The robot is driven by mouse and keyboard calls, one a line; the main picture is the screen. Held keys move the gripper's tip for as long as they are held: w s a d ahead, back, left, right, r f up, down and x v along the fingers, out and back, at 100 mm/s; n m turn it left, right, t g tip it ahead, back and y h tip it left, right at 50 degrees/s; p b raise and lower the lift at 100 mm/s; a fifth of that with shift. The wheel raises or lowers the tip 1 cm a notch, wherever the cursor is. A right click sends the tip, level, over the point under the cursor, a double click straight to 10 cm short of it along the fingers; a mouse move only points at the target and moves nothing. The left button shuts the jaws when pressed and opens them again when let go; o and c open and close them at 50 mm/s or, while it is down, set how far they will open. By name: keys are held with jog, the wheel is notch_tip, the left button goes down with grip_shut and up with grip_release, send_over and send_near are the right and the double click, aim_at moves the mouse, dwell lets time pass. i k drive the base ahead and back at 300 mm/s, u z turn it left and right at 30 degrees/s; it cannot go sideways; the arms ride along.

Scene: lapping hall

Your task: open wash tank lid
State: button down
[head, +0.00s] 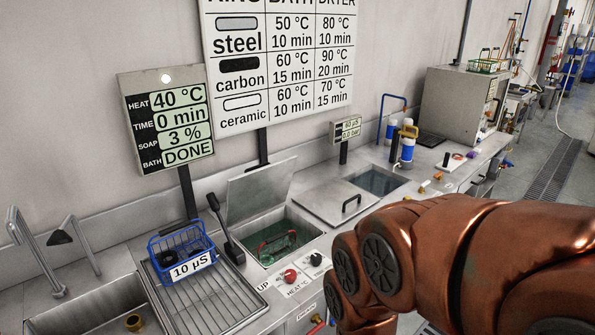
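A metal lid (260,190) stands tilted up at the back of an open tank (248,238) in the counter. Greenish liquid shows in that tank, with a red-handled basket (277,243) in it. To its right a flat metal lid (325,203) with a black handle (351,203) lies level on the counter; what is under it is hidden. Right of that lid is an open basin (378,182) with dark water. No label says which is the wash tank. My copper-coloured arm crosses the lower right; my gripper is not in view.
A blue basket (180,250) with a "10 µS" tag sits on a drain rack (212,298). A sink (95,310) is at left. A display (168,117) reads 40 °C, 0 min, BATH DONE. Knobs (290,276) line the front. Blue-and-white bottles (407,149) stand behind the basin.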

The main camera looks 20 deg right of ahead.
aim_at(262, 187)
jog(key=z, duration=0.9)
jog(key=i, duration=1)
jog(key=u, duration=2.25)
